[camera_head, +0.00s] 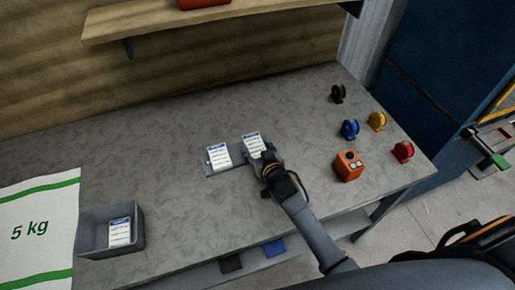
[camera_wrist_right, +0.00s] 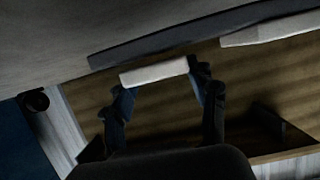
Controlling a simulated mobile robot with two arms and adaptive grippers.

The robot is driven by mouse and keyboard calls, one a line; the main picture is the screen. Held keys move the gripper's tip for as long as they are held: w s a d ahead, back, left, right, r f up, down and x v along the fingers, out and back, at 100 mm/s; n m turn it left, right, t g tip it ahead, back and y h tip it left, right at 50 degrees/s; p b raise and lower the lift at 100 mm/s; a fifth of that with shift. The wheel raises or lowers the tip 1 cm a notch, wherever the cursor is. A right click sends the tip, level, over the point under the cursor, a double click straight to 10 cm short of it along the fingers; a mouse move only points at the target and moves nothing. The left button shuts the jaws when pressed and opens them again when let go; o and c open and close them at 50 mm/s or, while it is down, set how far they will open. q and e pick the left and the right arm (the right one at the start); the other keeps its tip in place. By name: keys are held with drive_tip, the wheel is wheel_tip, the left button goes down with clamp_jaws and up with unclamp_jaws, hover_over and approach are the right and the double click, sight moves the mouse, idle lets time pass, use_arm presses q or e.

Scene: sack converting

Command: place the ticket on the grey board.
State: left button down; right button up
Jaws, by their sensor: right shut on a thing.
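The grey board (camera_head: 211,169) lies on the table near the middle. A white ticket with a blue header (camera_head: 218,155) lies on its left part. My right gripper (camera_head: 265,159) is at the board's right part, shut on another white ticket (camera_head: 252,144). In the right wrist view, this ticket (camera_wrist_right: 155,72) spans between the fingertips (camera_wrist_right: 158,80), seen almost edge-on close to the dark edge of the board (camera_wrist_right: 150,48). I cannot tell whether it touches the board. The other ticket (camera_wrist_right: 270,30) also shows there. My left gripper is not in view.
A grey bin (camera_head: 92,242) with a ticket (camera_head: 120,232) inside stands at left, beside a 5 kg sack (camera_head: 36,228). The table behind the board is clear.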

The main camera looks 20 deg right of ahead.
drive_tip(key=o, duration=1.3)
drive_tip(key=shift+s+f, duration=0.2)
drive_tip(key=shift+f, duration=0.2)
drive_tip(key=shift+c, duration=0.2)
drive_tip(key=shift+f, duration=0.1)
drive_tip(key=shift+r, duration=0.2)
drive_tip(key=shift+w+r+p, duration=0.1)
drive_tip(key=shift+r+p, duration=0.45)
drive_tip(key=shift+p, duration=0.05)
drive_tip(key=b+v, duration=0.1)
drive_tip(key=v, duration=0.9)
drive_tip(key=shift+s+r, duration=0.1)
drive_tip(key=shift+s, duration=0.1)
drive_tip(key=shift+s+r, duration=0.4)
drive_tip(key=shift+s, duration=0.2)
